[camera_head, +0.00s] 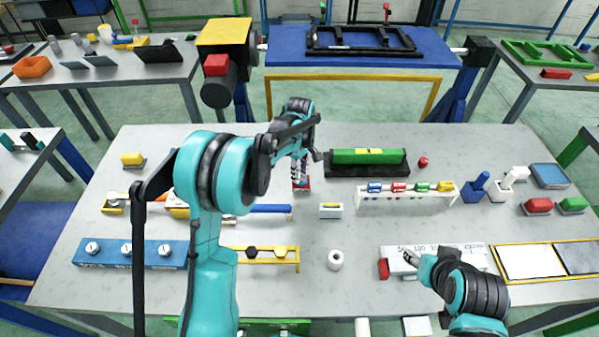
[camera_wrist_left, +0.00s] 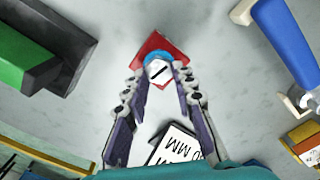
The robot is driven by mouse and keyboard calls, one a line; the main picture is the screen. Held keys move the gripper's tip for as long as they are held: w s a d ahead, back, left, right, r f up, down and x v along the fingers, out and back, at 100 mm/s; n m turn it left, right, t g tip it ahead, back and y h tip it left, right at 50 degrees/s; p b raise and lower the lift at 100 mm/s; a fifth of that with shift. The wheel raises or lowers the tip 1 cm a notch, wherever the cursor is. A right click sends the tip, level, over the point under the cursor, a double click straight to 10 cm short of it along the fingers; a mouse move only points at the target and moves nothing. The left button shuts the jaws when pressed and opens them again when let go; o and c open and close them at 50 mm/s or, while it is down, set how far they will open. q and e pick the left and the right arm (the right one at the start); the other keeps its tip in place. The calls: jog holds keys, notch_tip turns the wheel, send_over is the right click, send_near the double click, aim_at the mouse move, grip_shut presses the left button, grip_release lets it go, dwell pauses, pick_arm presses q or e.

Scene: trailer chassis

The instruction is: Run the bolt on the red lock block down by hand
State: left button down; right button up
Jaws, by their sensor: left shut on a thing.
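The red lock block (camera_wrist_left: 154,42) lies on the grey table, and a bolt (camera_wrist_left: 158,69) with a pale slotted head and a blue ring stands at it in the left wrist view. My left gripper (camera_wrist_left: 159,82) is over the block, its two fingers closed on the sides of the bolt head. In the head view the block (camera_head: 303,185) shows as a small red patch under my left gripper (camera_head: 301,176), mostly hidden. My right gripper (camera_head: 409,257) is small, low over a pale block near the front right; its jaw gap is unclear.
A green bar in a black holder (camera_head: 368,157) stands just right of the block. A white rack (camera_head: 407,199) with coloured pieces is further right. A small white label stand (camera_head: 331,211) and a white roll (camera_head: 335,260) are nearer the front.

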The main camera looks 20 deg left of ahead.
pick_arm(q)
jog(key=m, duration=0.3)
jog(key=shift+w+r+m, duration=0.1)
jog(key=shift+w+m, duration=0.05)
jog(key=shift+m, duration=0.25)
jog(key=m, duration=0.3)
jog(key=shift+d, duration=0.1)
jog(key=m, duration=0.7)
jog(key=shift+w+d, duration=0.1)
jog(key=shift+d, duration=0.05)
jog(key=m, duration=0.7)
jog(key=shift+d, duration=0.15)
jog(key=m, duration=0.3)
jog(key=shift+m, duration=0.3)
jog(key=shift+s+m, duration=0.2)
jog(key=shift+m, duration=1.5)
jog(key=c, duration=1.2)
grip_release()
